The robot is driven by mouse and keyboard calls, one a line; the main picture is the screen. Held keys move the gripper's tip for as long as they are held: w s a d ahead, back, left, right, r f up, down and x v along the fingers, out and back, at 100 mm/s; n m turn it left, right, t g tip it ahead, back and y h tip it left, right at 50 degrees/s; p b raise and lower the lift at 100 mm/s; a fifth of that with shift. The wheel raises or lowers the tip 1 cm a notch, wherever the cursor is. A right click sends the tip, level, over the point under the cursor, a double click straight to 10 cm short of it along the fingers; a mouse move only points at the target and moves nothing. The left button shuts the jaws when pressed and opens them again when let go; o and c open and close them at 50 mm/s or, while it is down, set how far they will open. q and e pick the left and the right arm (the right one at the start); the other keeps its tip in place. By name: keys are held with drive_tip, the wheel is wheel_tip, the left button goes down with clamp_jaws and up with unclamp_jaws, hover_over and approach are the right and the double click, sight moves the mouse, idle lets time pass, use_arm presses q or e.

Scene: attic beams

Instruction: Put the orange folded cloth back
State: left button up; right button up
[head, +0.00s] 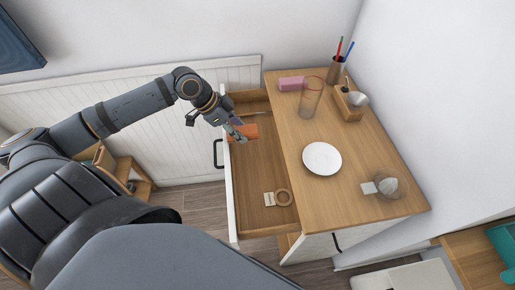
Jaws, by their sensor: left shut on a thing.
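The orange folded cloth (249,131) shows at the far end of an open drawer (258,180), partly hidden by my left gripper (238,130). My left gripper is shut on the cloth, over the drawer's far left part. I cannot tell whether the cloth touches the drawer floor. The drawer is pulled out to the left of a wooden-topped cabinet. My right gripper is not in view.
The drawer also holds a wooden ring (284,197) and a small pale block (269,199).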

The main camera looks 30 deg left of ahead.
use_arm(q)
drive_tip(key=shift+w+d+f+b, duration=0.2)
drive_tip(key=shift+w+d+b, duration=0.05)
drive_tip(key=shift+w, duration=0.2)
drive_tip(key=shift+w+d+f+b, duration=0.2)
drive_tip(key=shift+w+d+b, duration=0.05)
drive_tip(key=shift+w, duration=0.15)
drive_tip(key=shift+w+d+f, duration=0.15)
drive_tip(key=shift+w+f, duration=0.1)
drive_tip(key=w+f, duration=0.1)
drive_tip(key=w+d+f, duration=0.1)
drive_tip(key=f, duration=0.1)
drive_tip(key=w+d+f, duration=0.1)
drive_tip(key=w+f, duration=0.1)
drive_tip(key=shift+f+b, duration=0.2)
drive_tip(key=shift+b, duration=0.15)
wheel_tip(320, 180, down, 3)
drive_tip(key=shift+r, duration=0.2)
drive_tip(key=shift+f, duration=0.25)
drive_tip(key=shift+f, duration=0.1)
drive_tip(key=o, duration=1)
